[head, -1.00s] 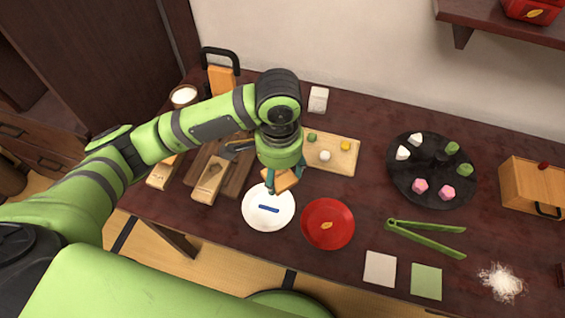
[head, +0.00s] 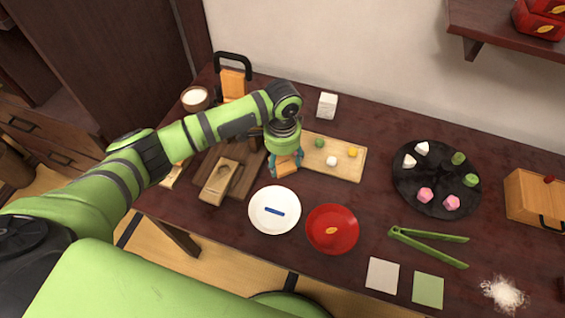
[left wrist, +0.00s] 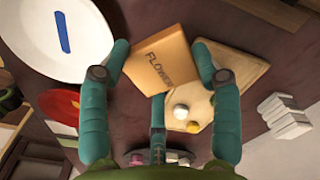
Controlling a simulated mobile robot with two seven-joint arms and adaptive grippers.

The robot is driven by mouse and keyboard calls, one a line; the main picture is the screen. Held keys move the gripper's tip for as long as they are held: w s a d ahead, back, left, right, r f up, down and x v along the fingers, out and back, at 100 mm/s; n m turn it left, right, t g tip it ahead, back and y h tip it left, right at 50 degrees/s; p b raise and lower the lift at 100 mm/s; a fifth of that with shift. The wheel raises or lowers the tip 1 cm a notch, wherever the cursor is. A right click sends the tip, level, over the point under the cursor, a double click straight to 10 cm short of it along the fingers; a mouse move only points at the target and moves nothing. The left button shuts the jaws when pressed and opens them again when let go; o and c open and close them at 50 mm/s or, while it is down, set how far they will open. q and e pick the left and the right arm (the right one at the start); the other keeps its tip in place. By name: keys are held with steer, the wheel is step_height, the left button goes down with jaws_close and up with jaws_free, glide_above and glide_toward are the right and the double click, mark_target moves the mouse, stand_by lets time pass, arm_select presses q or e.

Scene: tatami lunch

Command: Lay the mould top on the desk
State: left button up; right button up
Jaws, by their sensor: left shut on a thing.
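My left gripper (head: 286,163) is shut on a flat orange-brown wooden block, which looks to be the mould top (head: 285,167). In the left wrist view the block (left wrist: 163,58) sits between the teal fingers and bears the word FLOWER. The gripper is over the dark desk (head: 345,98), between the wooden moulds and the light board. I cannot tell whether the block touches the desk. A wooden mould piece with a hollow (head: 219,181) lies to the left. My right gripper is not in view.
A light board (head: 318,172) with small sweets lies just right of the gripper. A white plate (head: 262,222) with a blue strip and a red plate (head: 340,246) are in front. A black round tray (head: 437,205), green tongs (head: 428,236) and a wooden box (head: 527,195) are further right.

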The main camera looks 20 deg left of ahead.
mark_target(282, 162)
arm_select(q)
steer(key=shift+f, duration=1.15)
steer(key=shift+f, duration=0.6)
steer(key=o, duration=1)
steer(key=shift+o, duration=0.2)
steer(key=shift+r, duration=0.15)
step_height(282, 162, up, 13)
